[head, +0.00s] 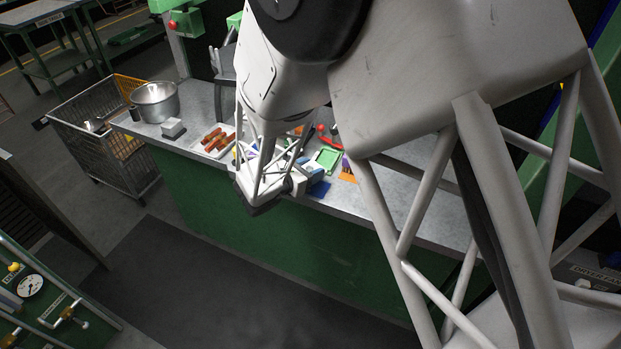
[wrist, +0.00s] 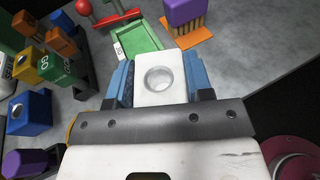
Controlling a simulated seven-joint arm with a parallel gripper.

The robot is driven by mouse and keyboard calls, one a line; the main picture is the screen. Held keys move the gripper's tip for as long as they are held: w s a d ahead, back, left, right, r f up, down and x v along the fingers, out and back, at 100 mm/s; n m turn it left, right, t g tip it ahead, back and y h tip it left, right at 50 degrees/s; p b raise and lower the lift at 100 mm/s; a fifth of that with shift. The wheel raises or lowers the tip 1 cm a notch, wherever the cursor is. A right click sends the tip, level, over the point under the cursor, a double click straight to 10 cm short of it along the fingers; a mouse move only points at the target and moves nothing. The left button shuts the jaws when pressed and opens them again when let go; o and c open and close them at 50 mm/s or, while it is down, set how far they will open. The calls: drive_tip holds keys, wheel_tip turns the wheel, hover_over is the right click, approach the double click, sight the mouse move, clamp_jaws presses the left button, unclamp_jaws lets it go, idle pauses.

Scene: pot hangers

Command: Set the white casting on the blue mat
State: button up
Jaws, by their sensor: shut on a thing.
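The white casting (wrist: 159,78) is a pale block with a round hollow in its top. In the wrist view it sits between the two blue-padded fingers of my gripper (wrist: 160,88), which is shut on it. The blue mat (head: 319,188) shows beside my gripper near the bench's front edge. In the wrist view the mat cannot be told apart from the blue fingers. Whether the casting touches the mat cannot be told.
A green tray (wrist: 141,42) lies just beyond the casting. An orange mat (wrist: 185,33) with a purple block (wrist: 184,11) is to its right. A blue block (wrist: 29,112) and other coloured pieces stand left. A metal pot (head: 156,101) is at the bench's far end.

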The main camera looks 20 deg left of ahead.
drive_tip(key=shift+f, duration=1.75)
drive_tip(key=shift+f, duration=0.1)
drive_tip(key=o, duration=1.1)
drive_tip(key=shift+c, duration=0.2)
drive_tip(key=v, duration=1.2)
drive_tip(key=shift+d, duration=0.1)
